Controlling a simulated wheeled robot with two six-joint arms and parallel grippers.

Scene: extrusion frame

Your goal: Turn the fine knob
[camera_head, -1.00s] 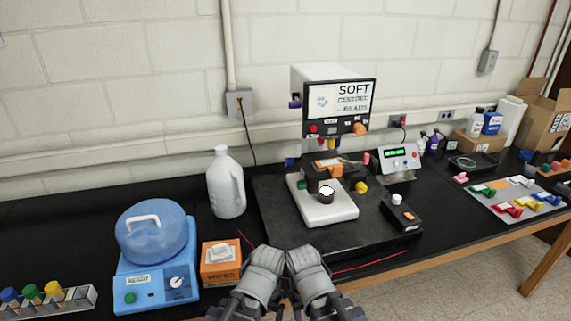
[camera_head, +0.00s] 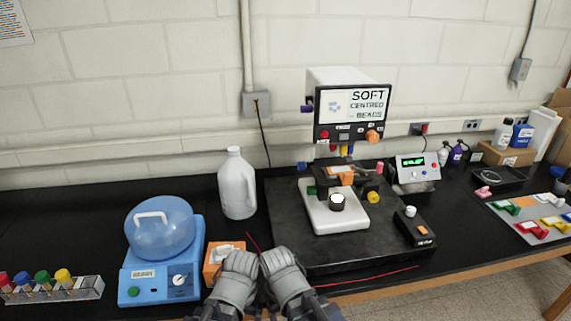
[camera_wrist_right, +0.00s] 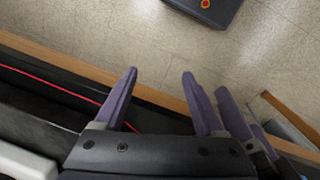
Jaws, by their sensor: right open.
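The bench instrument with a screen (camera_head: 348,110) stands on a black base plate. It carries several coloured knobs: an orange knob (camera_head: 373,136) on its front panel, a purple knob (camera_head: 307,107) at its left side, and a yellow knob (camera_head: 373,197) low beside the white stage (camera_head: 340,222). I cannot tell which one is the fine knob. Both my arms come in low, left of the stage and apart from the instrument. My right gripper (camera_wrist_right: 160,73) is open and empty. My left gripper (camera_wrist_right: 240,125) shows beside it in the wrist view, its opening unclear.
A blue bath (camera_head: 160,270), an orange box (camera_head: 214,258) and a white jug (camera_head: 237,185) stand left of the instrument. A small black control box (camera_head: 414,228) and a display unit (camera_head: 416,172) stand to its right. A red cable (camera_head: 365,278) runs along the front.

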